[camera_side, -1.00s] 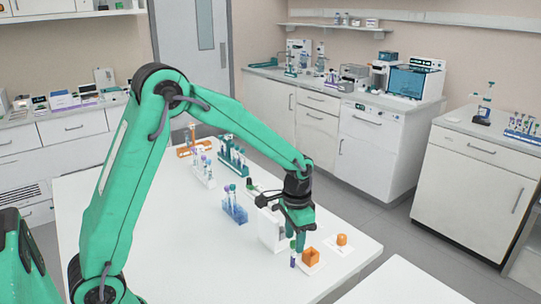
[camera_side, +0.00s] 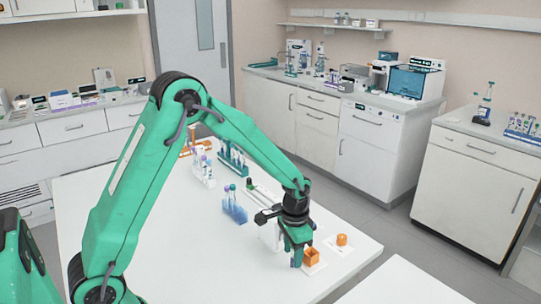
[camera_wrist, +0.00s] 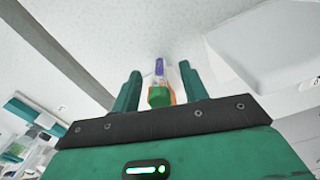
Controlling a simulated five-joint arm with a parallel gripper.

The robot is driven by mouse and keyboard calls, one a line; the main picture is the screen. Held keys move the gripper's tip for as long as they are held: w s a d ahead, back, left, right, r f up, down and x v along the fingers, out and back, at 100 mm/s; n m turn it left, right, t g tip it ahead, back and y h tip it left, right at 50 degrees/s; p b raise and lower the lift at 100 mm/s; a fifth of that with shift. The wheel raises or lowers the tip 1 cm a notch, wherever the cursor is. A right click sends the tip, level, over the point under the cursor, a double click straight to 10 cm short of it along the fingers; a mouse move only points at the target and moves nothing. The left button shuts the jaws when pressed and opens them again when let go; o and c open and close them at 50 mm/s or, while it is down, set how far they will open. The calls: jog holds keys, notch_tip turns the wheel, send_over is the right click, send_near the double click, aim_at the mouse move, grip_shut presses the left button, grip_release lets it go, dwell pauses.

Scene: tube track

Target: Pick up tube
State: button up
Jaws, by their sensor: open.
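A tube with a green cap (camera_wrist: 159,97) and a purple lower part shows in the wrist view, between the two fingertips. My gripper (camera_wrist: 160,80) is open, with one green finger on each side of the tube and a visible gap on both sides. In the side view my gripper (camera_side: 297,250) is low over the table near its front right, pointing down. It hides most of the tube there; only a dark lower bit (camera_side: 293,264) seems to show beneath the fingers.
An orange block (camera_side: 312,257) on a white base stands just right of my gripper. A smaller orange piece (camera_side: 341,239) sits on a white card farther right. Racks of tubes (camera_side: 234,212) stand farther back. The table's front left (camera_side: 200,265) is clear.

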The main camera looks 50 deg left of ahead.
jog(key=c, duration=0.9)
jog(key=shift+r, duration=0.1)
jog(key=shift+r, duration=0.75)
notch_tip(320, 180, up, 2)
jog(key=shift+r, duration=0.2)
jog(key=s+d+r, duration=0.2)
jog(key=d, duration=0.1)
jog(key=s+d+r, duration=0.2)
jog(key=d, duration=0.1)
jog(key=s+d+r, duration=0.2)
jog(key=d+r, duration=0.1)
jog(key=shift+s+d, duration=0.2)
jog(key=shift+d, duration=0.15)
jog(key=shift+w+a, duration=0.1)
jog(key=shift+n, duration=0.6)
jog(key=w+a, duration=0.2)
jog(key=a, duration=0.1)
jog(key=w+a, duration=0.2)
jog(key=a, duration=0.1)
jog(key=w+a, duration=0.3)
jog(key=shift+w+a+f, duration=0.1)
jog(key=shift+a+f, duration=0.3)
jog(key=shift+n, duration=0.4)
jog(key=w+a, duration=0.1)
jog(key=a, duration=0.2)
jog(key=w+a, duration=0.1)
jog(key=a, duration=0.3)
jog(key=w+a+f, duration=0.1)
jog(key=a, duration=0.2)
jog(key=shift+w+a, duration=0.35)
